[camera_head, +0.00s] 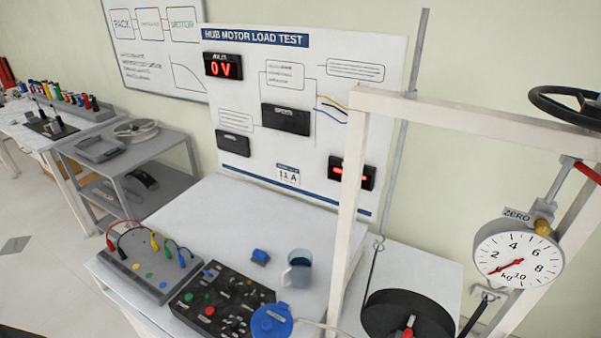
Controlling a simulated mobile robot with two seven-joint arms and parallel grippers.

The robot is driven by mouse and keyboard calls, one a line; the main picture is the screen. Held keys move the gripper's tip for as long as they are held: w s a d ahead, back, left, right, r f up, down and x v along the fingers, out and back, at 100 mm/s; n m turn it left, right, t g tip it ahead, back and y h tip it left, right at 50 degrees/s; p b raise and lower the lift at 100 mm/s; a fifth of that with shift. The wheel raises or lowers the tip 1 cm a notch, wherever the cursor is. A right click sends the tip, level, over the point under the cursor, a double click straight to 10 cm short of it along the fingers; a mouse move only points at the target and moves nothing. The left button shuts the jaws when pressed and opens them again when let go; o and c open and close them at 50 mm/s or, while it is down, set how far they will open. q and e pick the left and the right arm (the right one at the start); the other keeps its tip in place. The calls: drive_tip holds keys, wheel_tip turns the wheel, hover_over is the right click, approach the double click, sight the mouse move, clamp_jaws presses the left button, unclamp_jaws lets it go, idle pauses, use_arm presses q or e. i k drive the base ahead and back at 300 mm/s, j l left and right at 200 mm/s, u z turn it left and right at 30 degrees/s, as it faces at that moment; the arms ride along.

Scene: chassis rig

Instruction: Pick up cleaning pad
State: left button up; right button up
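A small blue block (260,257) lies on the white tabletop (225,215), left of a mug and behind a black control panel. It is the thing most like a cleaning pad, but it is too small to be sure. Nothing is touching it from above. Neither my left gripper nor my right gripper shows in the head view.
A glass mug (298,268) stands close right of the block. A black control panel (222,302), a grey panel with cables (150,262) and a blue round-topped object (271,320) are in front. A white frame (347,210) with a dial scale (518,253) stands right. The table's back left is clear.

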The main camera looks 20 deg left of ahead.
sight(260, 257)
drive_tip(key=u, duration=0.85)
